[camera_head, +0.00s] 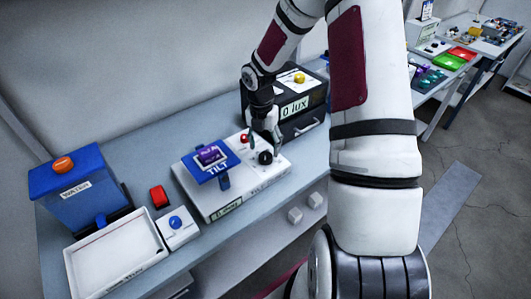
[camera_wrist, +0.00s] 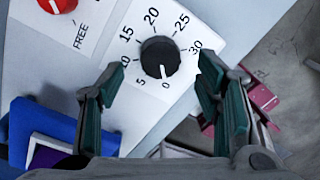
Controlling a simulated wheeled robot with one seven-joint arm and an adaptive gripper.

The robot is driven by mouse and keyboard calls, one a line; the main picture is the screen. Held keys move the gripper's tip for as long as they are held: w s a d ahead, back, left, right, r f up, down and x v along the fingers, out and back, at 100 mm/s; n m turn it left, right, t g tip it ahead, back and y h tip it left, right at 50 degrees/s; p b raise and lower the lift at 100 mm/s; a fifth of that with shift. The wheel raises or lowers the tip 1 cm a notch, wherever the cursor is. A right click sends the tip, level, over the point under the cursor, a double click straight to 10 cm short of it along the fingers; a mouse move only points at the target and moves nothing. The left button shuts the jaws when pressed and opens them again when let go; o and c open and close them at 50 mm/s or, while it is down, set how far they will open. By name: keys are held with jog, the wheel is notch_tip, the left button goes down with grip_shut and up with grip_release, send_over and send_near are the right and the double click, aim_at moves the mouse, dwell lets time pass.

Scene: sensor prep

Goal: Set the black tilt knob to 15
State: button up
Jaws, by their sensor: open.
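The black tilt knob (camera_wrist: 158,53) is on a white panel in the wrist view, ringed by numbers from 0 to 30. Its white mark points at 0. The 15 (camera_wrist: 126,34) lies on the upper left of the dial. In the head view the knob (camera_head: 265,157) is at the front right of the white TILT box (camera_head: 227,202). My gripper (camera_wrist: 161,65) is open and empty, one finger on each side of the knob in the picture. I cannot tell whether either finger touches it. In the head view my gripper (camera_head: 265,130) is just above the knob.
A red knob (camera_head: 244,138) marked FREE sits behind the black one. A blue plate (camera_head: 207,164) stands on the box's left. The black lux box (camera_head: 300,106) is close behind my gripper. A blue WATER box (camera_head: 78,202) and white tray (camera_head: 92,288) stand far left.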

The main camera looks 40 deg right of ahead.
aim_at(265, 155)
jog(key=shift+d+f, duration=0.1)
jog(key=shift+f, duration=1.75)
jog(key=shift+c, duration=0.6)
jog(key=c, duration=1.1)
